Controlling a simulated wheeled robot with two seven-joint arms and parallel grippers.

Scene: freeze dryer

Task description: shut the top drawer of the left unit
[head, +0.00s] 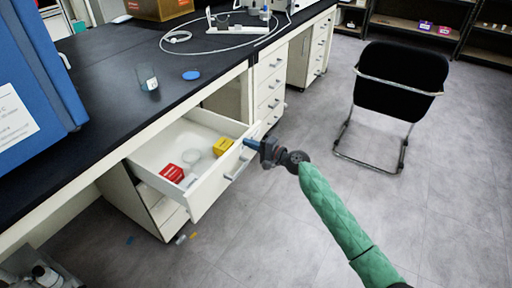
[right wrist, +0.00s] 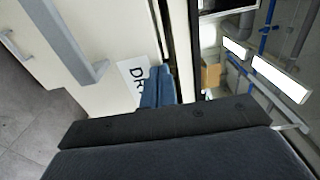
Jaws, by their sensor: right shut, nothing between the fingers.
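The top drawer (head: 208,193) of the left unit (head: 130,204) is pulled well out from under the black bench. It holds a red box (head: 172,173), a yellow box (head: 223,146) and a clear round dish. My right gripper (head: 250,143) is shut and empty, at the right end of the drawer front near its top edge. In the right wrist view the blue fingers (right wrist: 156,90) lie against or very close to the white front, beside a label reading "DR"; contact is not certain. The drawer's grey handle (right wrist: 78,45) is beside them. My left gripper is out of view.
A black chair (head: 400,85) stands on the open grey floor at the right. A blue machine (head: 38,95) sits on the bench (head: 120,68) at the left. A beaker (head: 149,82) and blue disc (head: 191,75) are on the bench. Small bits lie on the floor below the drawer.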

